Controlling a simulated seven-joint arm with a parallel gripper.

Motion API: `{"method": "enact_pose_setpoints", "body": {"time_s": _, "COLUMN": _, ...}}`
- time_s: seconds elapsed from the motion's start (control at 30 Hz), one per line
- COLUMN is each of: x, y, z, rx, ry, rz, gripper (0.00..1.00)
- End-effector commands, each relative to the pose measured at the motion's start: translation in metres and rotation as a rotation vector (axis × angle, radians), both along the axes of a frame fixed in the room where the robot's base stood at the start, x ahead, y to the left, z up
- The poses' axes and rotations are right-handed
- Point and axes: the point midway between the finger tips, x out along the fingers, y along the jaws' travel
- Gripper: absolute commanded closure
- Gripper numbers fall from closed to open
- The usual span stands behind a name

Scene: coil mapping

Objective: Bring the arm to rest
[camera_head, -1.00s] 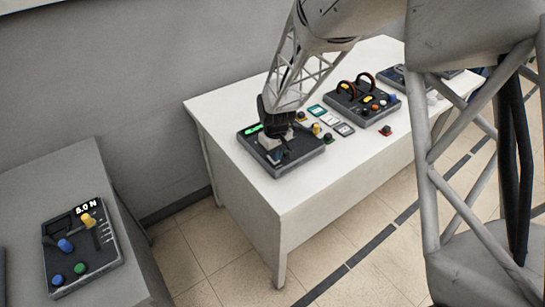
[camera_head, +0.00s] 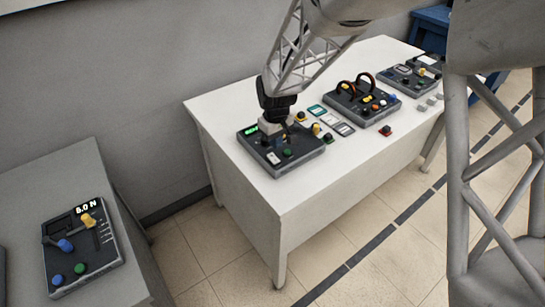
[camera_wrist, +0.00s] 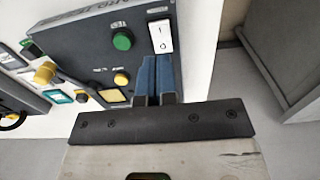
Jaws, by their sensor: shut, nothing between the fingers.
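My gripper (camera_head: 277,125) hangs above the dark control box (camera_head: 305,158) at the near left of the white table (camera_head: 262,195). In the wrist view its two blue fingers (camera_wrist: 156,72) are shut together with nothing between them. They lie in front of the same box (camera_wrist: 85,50), beside a white rocker switch (camera_wrist: 160,36) marked 1 and 0 and a green button (camera_wrist: 122,40). In the head view the green button (camera_head: 288,152) and part of a green display (camera_head: 251,131) show. The exact gap between fingertips and box cannot be told.
A box with two arched cables (camera_head: 362,105) and another box (camera_head: 408,80) stand farther back. Small cards (camera_head: 330,119) and knobs (camera_head: 386,130) lie between. A grey table at left holds a box reading 5.0 N (camera_head: 82,250). A blue stool (camera_head: 432,28) stands behind.

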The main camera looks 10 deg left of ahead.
Motion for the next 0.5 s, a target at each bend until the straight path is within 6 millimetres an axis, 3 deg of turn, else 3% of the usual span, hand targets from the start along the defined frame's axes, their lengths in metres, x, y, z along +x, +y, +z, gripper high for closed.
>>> {"method": "enact_pose_setpoints", "body": {"time_s": 0.5, "x": -0.0002, "y": -0.0001, "z": 0.0092, "rx": -0.001, "ry": 0.001, "rz": 0.0, "gripper": 1.0}}
